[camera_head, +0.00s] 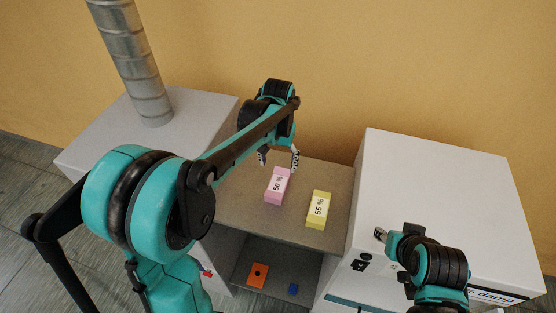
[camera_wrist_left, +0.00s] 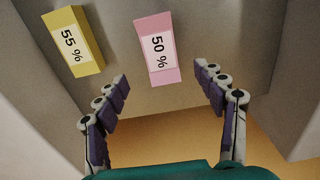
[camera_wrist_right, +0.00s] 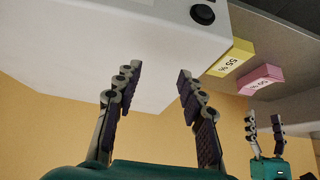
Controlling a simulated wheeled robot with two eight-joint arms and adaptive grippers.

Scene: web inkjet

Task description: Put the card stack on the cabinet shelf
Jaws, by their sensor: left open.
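Two card stacks stand on the upper surface of the grey cabinet (camera_head: 235,218). One is pink with a "50 %" label (camera_head: 277,187); the other is yellow with a "55 %" label (camera_head: 319,209), to its right. My left gripper (camera_head: 279,160) is open and empty at the back end of the pink stack. In the left wrist view the pink stack (camera_wrist_left: 157,50) lies between the lines of the fingers, and the yellow one (camera_wrist_left: 72,40) is to the left. My right gripper (camera_wrist_right: 156,78) is open and empty beside the white machine on the right.
An orange block (camera_head: 258,275) and a small blue block (camera_head: 294,288) lie on the lower cabinet shelf (camera_head: 275,288). A white machine (camera_head: 440,185) stands on the right. A white box (camera_head: 190,125) with a metal duct (camera_head: 135,60) stands on the left. An ochre wall closes the back.

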